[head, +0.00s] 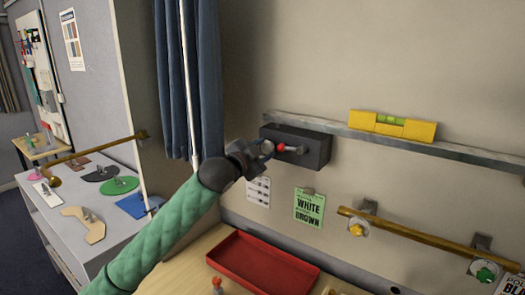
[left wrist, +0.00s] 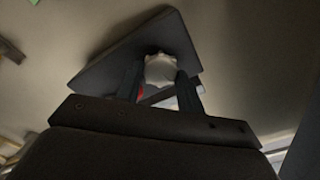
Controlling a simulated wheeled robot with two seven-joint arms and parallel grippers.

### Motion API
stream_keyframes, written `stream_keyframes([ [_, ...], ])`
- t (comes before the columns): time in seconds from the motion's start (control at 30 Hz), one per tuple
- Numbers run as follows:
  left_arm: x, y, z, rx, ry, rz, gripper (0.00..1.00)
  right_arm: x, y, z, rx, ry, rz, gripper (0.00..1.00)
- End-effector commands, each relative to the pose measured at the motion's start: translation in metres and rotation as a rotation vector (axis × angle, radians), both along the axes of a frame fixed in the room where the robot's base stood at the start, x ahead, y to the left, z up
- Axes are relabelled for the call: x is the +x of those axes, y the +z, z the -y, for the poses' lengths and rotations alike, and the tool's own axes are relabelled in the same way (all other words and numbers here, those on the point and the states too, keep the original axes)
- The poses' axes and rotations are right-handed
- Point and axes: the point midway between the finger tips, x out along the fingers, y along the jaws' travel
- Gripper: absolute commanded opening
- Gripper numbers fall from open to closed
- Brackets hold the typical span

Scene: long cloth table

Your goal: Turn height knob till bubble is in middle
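A yellow spirit level (head: 420,130) with a green vial (head: 390,119) sits on a long grey rail (head: 345,129) on the wall. The rail slopes down to the right in the picture; the bubble is too small to place. A dark box (head: 318,147) is fixed under the rail's left end; it also shows in the left wrist view (left wrist: 110,65). My left gripper (head: 262,150) is at its front. In the left wrist view a pale round knob (left wrist: 160,69) is between my two fingertips (left wrist: 160,75); whether they press on it is unclear. My right gripper is out of view.
A red tray (head: 262,262) lies on the wooden bench below. A brass rail (head: 425,238) with yellow and green knobs is on the wall at right. A green card (head: 309,207) hangs under the box. A blue curtain (head: 174,80) hangs behind my left arm.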

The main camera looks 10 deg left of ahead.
Motion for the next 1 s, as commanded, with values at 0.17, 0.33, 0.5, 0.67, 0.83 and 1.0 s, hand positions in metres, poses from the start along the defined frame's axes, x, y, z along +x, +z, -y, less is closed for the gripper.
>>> stream_keyframes([
  [0.17, -0.0003, -0.0004, 0.0004, -0.001, -0.001, -0.001, 0.15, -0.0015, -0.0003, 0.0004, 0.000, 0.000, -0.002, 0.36],
  [0.33, 0.0000, -0.0008, 0.0003, -0.088, -0.001, -0.035, 0.15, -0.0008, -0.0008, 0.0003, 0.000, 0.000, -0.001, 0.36],
  [0.5, 0.0001, 0.0000, 0.0000, -0.233, -0.001, -0.095, 0.15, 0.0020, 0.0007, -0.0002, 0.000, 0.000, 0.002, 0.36],
  [0.67, 0.0001, -0.0004, -0.0001, -0.292, 0.000, -0.121, 0.15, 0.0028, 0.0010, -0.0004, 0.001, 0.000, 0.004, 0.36],
  [0.83, 0.0002, -0.0006, -0.0003, -0.292, 0.000, -0.121, 0.15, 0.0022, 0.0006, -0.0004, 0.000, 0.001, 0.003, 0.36],
  [1.0, 0.0002, -0.0006, -0.0003, -0.291, 0.000, -0.121, 0.55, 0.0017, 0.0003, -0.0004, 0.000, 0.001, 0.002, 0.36],
])
